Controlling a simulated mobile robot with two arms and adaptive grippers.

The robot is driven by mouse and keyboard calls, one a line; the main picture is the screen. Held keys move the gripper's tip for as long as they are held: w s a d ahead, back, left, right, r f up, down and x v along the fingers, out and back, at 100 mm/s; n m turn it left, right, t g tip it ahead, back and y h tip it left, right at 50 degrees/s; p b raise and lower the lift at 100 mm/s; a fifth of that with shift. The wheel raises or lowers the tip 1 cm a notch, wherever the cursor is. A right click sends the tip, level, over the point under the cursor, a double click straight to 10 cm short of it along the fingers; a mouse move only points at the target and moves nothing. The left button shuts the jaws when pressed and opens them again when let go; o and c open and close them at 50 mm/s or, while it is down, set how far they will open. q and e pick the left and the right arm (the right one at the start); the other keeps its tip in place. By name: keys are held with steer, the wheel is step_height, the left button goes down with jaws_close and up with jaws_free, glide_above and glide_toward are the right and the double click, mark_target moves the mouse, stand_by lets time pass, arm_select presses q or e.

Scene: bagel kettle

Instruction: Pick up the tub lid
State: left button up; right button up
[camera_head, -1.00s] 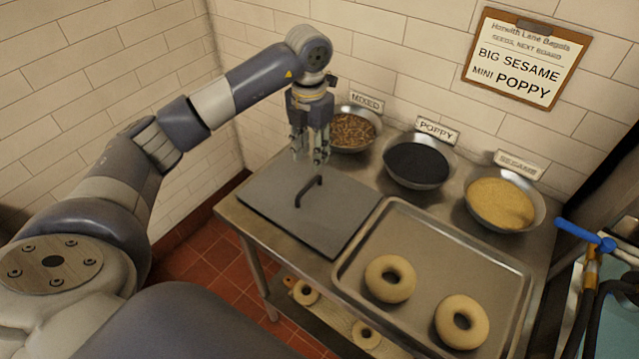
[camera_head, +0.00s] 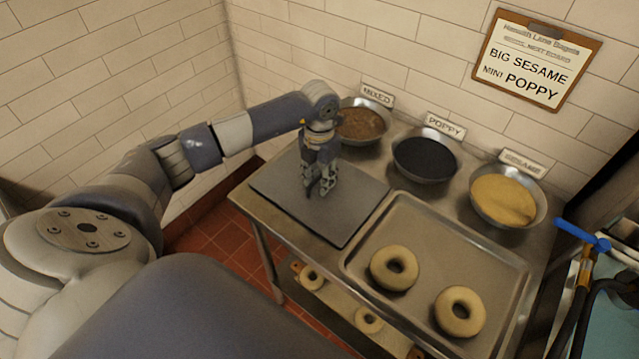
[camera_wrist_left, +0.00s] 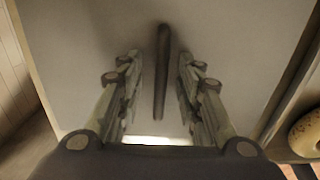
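The tub lid (camera_head: 345,215) is a flat grey square plate lying level at the left end of the steel table. Its dark bar handle stands up from the middle and is mostly hidden behind the fingers in the head view; the handle (camera_wrist_left: 162,70) shows plainly in the left wrist view. My left gripper (camera_head: 321,188) points down over the handle. In the left wrist view its two fingers (camera_wrist_left: 160,95) are apart, one on each side of the handle, with a gap on both sides. My right gripper is in neither view.
A metal tray (camera_head: 440,238) with two bagels lies right of the lid. Bowls of mixed (camera_head: 360,122), poppy (camera_head: 424,158) and sesame (camera_head: 503,200) toppings stand along the back. More bagels sit on a lower shelf (camera_head: 345,315). A blue-handled tap (camera_head: 582,235) is at the right.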

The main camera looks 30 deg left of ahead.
arm_select(q)
jaws_close()
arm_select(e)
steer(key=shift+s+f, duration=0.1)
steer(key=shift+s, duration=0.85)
arm_select(q)
steer(key=shift+r, duration=0.2)
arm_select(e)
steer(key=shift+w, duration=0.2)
